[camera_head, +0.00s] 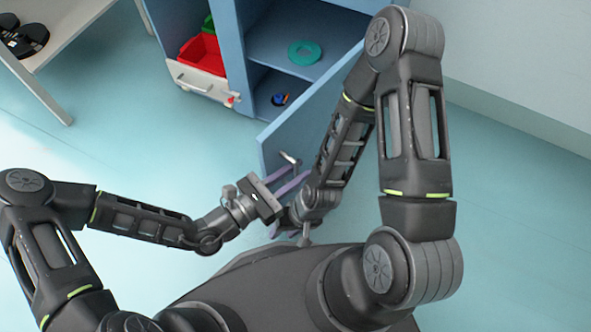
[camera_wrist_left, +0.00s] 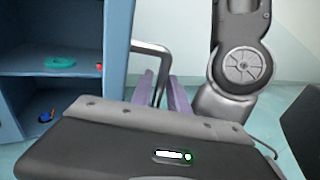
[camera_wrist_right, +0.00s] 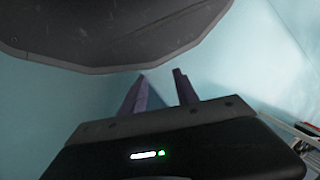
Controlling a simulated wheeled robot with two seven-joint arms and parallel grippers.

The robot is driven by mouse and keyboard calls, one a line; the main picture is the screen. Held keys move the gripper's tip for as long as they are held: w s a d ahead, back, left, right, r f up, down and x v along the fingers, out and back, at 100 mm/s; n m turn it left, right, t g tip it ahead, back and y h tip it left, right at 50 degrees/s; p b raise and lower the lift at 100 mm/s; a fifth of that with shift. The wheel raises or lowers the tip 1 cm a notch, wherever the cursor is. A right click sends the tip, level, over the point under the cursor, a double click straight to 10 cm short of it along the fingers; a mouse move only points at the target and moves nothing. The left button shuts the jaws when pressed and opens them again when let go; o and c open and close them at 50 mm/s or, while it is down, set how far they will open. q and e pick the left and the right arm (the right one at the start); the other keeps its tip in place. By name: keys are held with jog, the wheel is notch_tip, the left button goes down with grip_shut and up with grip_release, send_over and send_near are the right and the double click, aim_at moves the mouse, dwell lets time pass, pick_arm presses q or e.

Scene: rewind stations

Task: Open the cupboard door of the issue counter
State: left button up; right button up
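The blue issue counter's cupboard (camera_head: 262,50) stands at the top of the head view with its inside showing. Its blue door (camera_head: 308,115) is swung well out towards me. The silver bar handle (camera_head: 289,159) is near the door's free edge, and it also shows in the left wrist view (camera_wrist_left: 152,48). My left gripper (camera_head: 287,178) has its purple fingers closed around the handle's bar, one on each side. My right gripper (camera_head: 282,230) is low beside the left one, its fingers apart with nothing between them in the right wrist view (camera_wrist_right: 160,84).
In the cupboard, a teal ring (camera_head: 304,52) lies on a shelf and a small blue-orange item (camera_head: 280,99) lies below. A white table (camera_head: 62,27) is at the upper left. My right forearm is close to the door.

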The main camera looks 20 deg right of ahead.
pick_arm(q)
jog(key=shift+o, duration=1.2)
jog(key=p+v, duration=0.1)
jog(key=v, duration=0.7)
jog(key=shift+d, duration=0.1)
